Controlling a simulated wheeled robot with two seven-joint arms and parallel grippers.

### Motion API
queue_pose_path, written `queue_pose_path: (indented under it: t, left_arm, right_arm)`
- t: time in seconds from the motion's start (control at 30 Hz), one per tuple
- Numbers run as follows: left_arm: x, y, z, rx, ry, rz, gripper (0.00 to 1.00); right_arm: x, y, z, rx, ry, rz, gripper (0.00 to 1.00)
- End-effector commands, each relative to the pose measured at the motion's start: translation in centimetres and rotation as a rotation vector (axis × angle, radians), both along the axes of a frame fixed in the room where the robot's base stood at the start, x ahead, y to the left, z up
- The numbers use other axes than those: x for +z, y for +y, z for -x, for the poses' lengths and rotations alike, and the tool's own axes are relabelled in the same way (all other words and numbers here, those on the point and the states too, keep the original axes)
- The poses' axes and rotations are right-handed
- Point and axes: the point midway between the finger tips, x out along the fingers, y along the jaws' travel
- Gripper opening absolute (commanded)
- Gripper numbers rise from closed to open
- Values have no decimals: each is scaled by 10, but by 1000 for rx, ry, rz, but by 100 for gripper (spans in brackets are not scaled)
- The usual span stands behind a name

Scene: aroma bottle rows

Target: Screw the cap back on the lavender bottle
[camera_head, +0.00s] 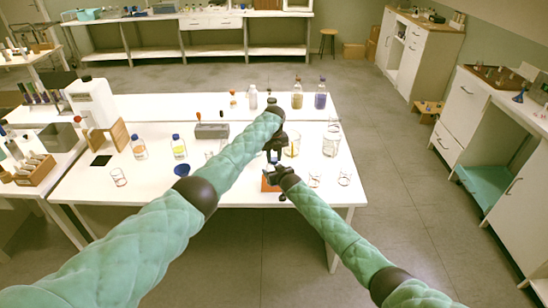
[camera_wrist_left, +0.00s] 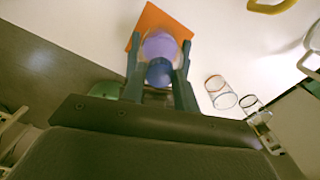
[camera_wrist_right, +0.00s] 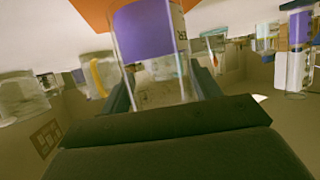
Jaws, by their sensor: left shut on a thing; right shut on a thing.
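The lavender bottle (camera_wrist_right: 148,35) is clear glass with a purple label. My right gripper (camera_wrist_right: 162,85) is shut on its body from the side; in the head view this gripper (camera_head: 274,176) is low over the orange mat (camera_head: 268,187). The blue cap (camera_wrist_left: 160,72) is between the fingertips of my left gripper (camera_wrist_left: 160,78), which is shut on it from above. The bottle's purple part shows just beyond the cap, in line with it. In the head view my left gripper (camera_head: 274,154) is just above the right one. Whether the cap touches the neck is hidden.
Glass beakers (camera_head: 331,144) stand right of the grippers, with small glasses (camera_head: 344,178) near the front edge. More bottles (camera_head: 320,97) stand at the back. The front right table corner is clear.

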Motion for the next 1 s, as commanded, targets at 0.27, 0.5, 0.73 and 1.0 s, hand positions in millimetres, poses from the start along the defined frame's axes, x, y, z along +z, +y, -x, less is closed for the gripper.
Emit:
queue_pose_path:
  t: [0.27, 0.5, 0.73, 1.0]
  left_arm:
    - [3, 1, -2, -383, -6, -2, 9]
    - [2, 1, -2, -518, -6, -1, 9]
    - [2, 0, -2, -519, -6, -1, 9]
    - [1, 0, -1, -518, -3, 0, 52]
  right_arm:
    - [-2, 1, 2, 2, 1, 1, 0]
    - [-2, 2, 2, 2, 2, 1, 0]
    - [-2, 2, 2, 2, 2, 1, 0]
    - [-2, 1, 1, 1, 2, 0, 0]
